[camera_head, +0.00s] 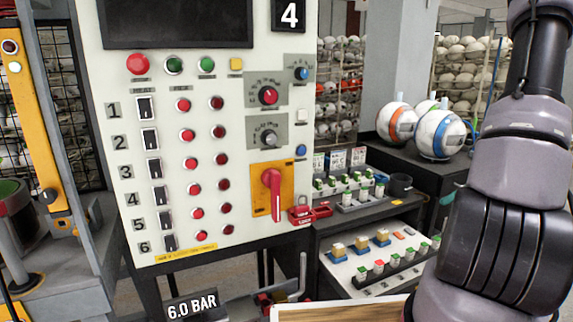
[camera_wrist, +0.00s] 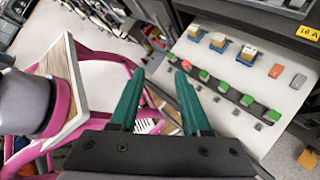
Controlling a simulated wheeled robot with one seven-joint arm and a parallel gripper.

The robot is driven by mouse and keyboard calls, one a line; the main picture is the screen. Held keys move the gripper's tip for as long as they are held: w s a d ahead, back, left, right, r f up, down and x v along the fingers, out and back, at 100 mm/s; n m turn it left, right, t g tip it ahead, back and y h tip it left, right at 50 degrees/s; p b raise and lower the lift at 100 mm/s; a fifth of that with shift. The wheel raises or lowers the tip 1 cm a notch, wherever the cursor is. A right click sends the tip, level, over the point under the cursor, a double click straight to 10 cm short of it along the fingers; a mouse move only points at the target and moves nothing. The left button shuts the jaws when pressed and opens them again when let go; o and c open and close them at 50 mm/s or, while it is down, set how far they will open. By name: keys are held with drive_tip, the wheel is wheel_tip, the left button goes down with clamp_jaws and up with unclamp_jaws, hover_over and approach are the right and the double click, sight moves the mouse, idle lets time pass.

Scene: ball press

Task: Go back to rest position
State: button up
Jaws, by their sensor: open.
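My gripper (camera_wrist: 160,105) shows in the wrist view with its two green fingers apart and nothing between them. It hangs above the floor, beside a white shelf (camera_wrist: 262,118) and a pink tubular frame (camera_wrist: 92,47). In the head view my arm fills the right side, and the gripper itself is out of that picture. The control panel (camera_head: 228,130) stands upright at the left and centre of the head view, with numbered switches, red lamps, knobs and a red rotary handle (camera_head: 270,190) on a yellow plate. My arm is apart from the panel in the picture.
A rack shelf (camera_head: 340,272) holds several green-topped parts and yellow-white blocks. Balls (camera_head: 441,134) sit on a dark cabinet at the right, partly near my arm. A yellow post (camera_head: 32,110) stands at the left.

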drive_tip(key=s+a+r+n+t+h, duration=0.2)
drive_tip(key=s+a+r+n+h, duration=0.2)
drive_tip(key=a+r+n, duration=0.7)
drive_tip(key=s+a+r+n+t+h, duration=0.3)
drive_tip(key=a+r+n+h, duration=0.1)
drive_tip(key=a+r+n, duration=0.8)
wheel_tip(320, 180, up, 2)
drive_tip(key=shift+s, duration=0.4)
